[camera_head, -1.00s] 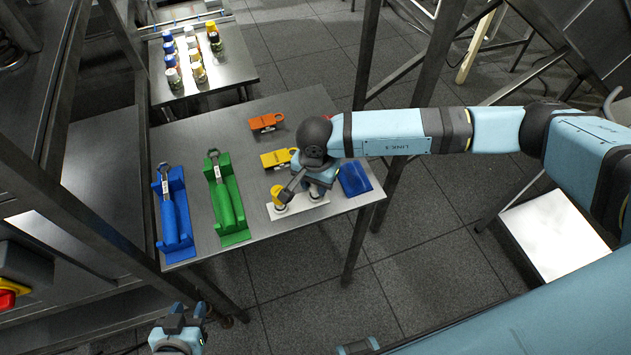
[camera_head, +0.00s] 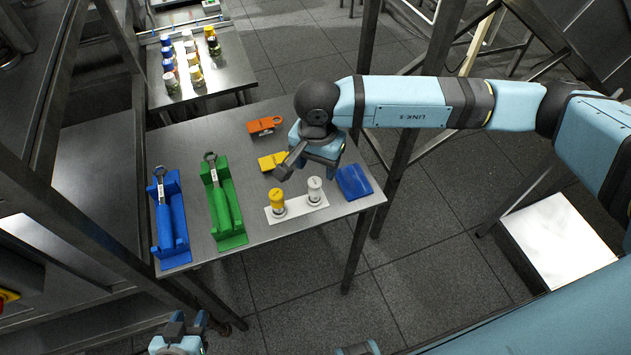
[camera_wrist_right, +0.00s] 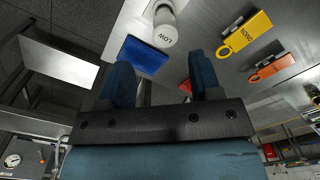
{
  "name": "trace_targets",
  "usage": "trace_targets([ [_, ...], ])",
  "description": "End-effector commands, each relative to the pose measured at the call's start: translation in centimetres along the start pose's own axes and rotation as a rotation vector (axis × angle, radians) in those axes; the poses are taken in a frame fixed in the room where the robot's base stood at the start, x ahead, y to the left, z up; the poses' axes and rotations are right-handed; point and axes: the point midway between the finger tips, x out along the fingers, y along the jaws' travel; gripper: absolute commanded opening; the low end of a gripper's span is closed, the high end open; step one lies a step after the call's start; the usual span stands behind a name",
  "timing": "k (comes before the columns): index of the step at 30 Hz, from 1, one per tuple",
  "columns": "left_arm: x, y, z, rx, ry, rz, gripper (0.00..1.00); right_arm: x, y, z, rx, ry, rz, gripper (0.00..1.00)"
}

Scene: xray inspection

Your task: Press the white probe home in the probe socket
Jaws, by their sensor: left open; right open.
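The white probe (camera_head: 314,188) stands upright on the right end of the white socket plate (camera_head: 296,210) in the head view. I cannot tell how deep it sits. The yellow probe (camera_head: 277,199) stands on the plate's left end. In the right wrist view the white probe (camera_wrist_right: 166,28) shows its top, marked LOW, beyond my fingers. My right gripper (camera_head: 287,168) is open and empty, apart from the white probe; its two fingers also show in the right wrist view (camera_wrist_right: 162,80). My left gripper (camera_head: 186,325) is open, low at the picture's bottom edge, away from the table.
A blue block (camera_head: 353,182) lies right of the plate. Yellow (camera_head: 271,161) and orange (camera_head: 265,125) tags lie behind it. Green (camera_head: 226,208) and blue (camera_head: 171,222) holders with handled tools stand at left. Several bottles (camera_head: 193,58) stand on a farther table.

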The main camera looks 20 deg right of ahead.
Motion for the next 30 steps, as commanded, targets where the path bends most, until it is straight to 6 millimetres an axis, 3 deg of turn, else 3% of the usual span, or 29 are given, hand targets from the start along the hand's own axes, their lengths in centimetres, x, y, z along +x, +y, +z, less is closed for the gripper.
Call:
trace_targets([
  [3, 0.3, 0.3, 0.3, 0.0, 0.002, 0.006, 0.43, -2.2, 0.0, 0.0, -0.002, 0.001, -0.003, 0.58],
  [9, 0.4, 0.2, 0.3, 0.002, 0.008, 0.006, 0.43, -4.5, 0.0, 0.0, 0.001, 0.0, -0.001, 0.58],
  [14, 0.4, 0.1, 0.2, 0.003, 0.011, 0.003, 0.43, -4.8, 0.0, 0.3, 0.002, -0.012, -0.001, 0.58],
  [16, 0.4, 0.0, 0.2, 0.003, 0.011, 0.002, 0.43, -4.3, -0.2, 1.5, 0.013, -0.068, -0.013, 0.58],
  [19, 0.4, -0.1, 0.2, 0.003, 0.012, 0.001, 0.43, -3.3, -0.9, 5.6, 0.065, -0.26, -0.049, 0.58],
  [21, 0.4, -0.1, 0.2, 0.003, 0.011, 0.001, 0.43, -2.9, -1.5, 9.8, 0.139, -0.475, -0.077, 0.58],
  [25, 0.4, -0.1, 0.2, 0.004, 0.01, 0.0, 0.43, -4.4, -3.0, 17.2, 0.364, -0.954, -0.1, 0.58],
  [27, 0.4, -0.1, 0.3, 0.004, 0.009, 0.0, 0.43, -6.1, -3.9, 19.5, 0.516, -1.211, -0.085, 0.58],
  [30, 0.4, -0.1, 0.4, 0.004, 0.008, 0.0, 0.43, -8.5, -5.0, 20.8, 0.764, -1.57, -0.028, 0.58],
])
